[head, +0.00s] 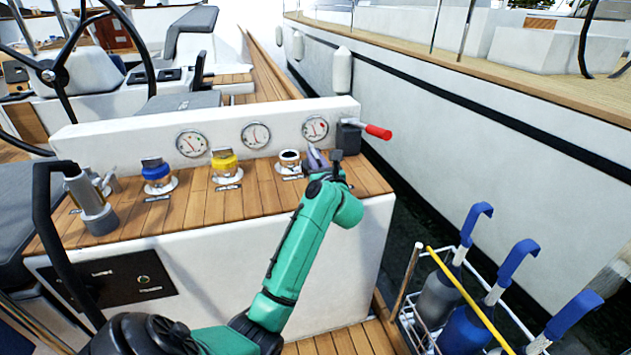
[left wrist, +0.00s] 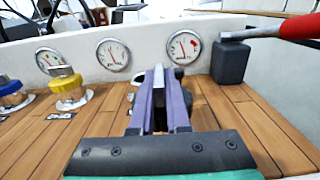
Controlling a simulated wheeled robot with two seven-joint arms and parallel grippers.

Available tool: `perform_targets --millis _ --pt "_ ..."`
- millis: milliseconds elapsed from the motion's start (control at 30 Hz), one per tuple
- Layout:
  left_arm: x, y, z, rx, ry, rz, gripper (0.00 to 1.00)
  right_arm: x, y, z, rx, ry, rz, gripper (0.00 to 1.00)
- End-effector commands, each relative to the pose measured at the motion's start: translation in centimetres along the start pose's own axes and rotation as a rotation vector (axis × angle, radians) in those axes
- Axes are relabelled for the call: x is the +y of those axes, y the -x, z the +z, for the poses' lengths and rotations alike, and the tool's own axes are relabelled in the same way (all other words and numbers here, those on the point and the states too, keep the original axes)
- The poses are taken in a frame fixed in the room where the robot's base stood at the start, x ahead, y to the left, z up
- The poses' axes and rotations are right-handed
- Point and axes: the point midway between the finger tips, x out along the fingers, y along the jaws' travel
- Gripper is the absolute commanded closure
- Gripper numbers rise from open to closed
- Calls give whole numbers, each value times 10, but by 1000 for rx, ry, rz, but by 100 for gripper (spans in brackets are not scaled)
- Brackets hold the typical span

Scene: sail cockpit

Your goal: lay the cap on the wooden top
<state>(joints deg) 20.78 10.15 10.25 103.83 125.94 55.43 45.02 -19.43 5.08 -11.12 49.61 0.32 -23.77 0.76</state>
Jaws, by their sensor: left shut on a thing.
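My left gripper (head: 314,156) comes in from the lower left on a green arm and is low over the right part of the wooden top (head: 205,207). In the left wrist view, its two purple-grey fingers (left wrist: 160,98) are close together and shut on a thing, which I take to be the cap. The fingers hide most of it, so its colour and shape cannot be told. An uncovered filler neck with a white ring and dark opening (head: 289,159) stands just left of the gripper. My right gripper is not in view.
A blue-capped filler (head: 157,174) and a yellow-capped filler (head: 225,166) stand farther left on the wood. A winch (head: 95,208) is at the left end. A dark box (head: 348,138) with a red-handled lever (head: 378,131) is behind, right of the gauges. Bare wood lies in front.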

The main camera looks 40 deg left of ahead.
Motion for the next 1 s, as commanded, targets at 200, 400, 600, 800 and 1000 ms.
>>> perform_targets --millis 200,400,600,800,1000 --pt "0 0 -41 0 -2 0 100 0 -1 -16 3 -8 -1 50" --pt "0 0 -55 -2 3 0 100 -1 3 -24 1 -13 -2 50" --pt "0 0 -56 -1 3 0 100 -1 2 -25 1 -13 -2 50" --pt "0 0 -57 -1 2 0 56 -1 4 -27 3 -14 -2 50" --pt "0 0 -57 -1 2 0 56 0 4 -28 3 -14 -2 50"
